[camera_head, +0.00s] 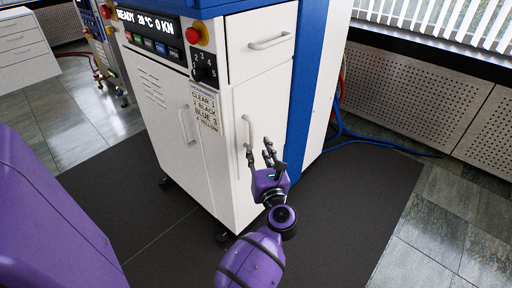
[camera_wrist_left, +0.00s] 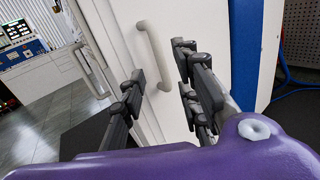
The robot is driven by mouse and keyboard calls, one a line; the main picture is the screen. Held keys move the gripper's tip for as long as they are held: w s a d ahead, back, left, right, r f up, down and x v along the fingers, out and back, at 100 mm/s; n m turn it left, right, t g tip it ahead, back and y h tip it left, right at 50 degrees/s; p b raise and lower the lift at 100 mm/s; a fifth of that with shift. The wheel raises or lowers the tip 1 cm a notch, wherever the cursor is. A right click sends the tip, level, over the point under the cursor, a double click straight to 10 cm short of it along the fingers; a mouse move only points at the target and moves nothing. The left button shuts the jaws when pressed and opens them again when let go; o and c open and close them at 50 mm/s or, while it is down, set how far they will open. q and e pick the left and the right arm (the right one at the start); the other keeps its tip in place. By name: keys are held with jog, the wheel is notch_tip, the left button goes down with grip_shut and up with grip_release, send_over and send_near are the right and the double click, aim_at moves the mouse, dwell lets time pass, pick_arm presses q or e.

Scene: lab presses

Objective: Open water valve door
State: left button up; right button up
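A white press cabinet has a left door (camera_head: 160,95) and a right door (camera_head: 262,105), both shut, each with an upright light bar handle. The left door's handle (camera_head: 187,127) is farther from me. The right door's handle (camera_head: 247,132) is just beyond my left gripper (camera_head: 261,150). In the left wrist view, this handle (camera_wrist_left: 155,55) stands ahead, between the spread fingers of the gripper (camera_wrist_left: 160,68). The fingers look open and empty, and I cannot tell whether they touch the handle. No label marks the water valve door. My right gripper is not in view.
A drawer (camera_head: 258,45) sits above the right door, beside a control panel with a display (camera_head: 150,22) and a red knob (camera_head: 198,34). Blue hoses (camera_head: 365,140) lie to the right. The dark mat (camera_head: 340,215) in front is clear.

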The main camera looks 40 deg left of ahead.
aim_at(252, 135)
pick_arm(q)
jog(key=shift+n, duration=0.5)
jog(key=x, duration=0.8)
jog(key=shift+a+f, duration=0.1)
jog(key=shift+f, duration=0.1)
grip_shut()
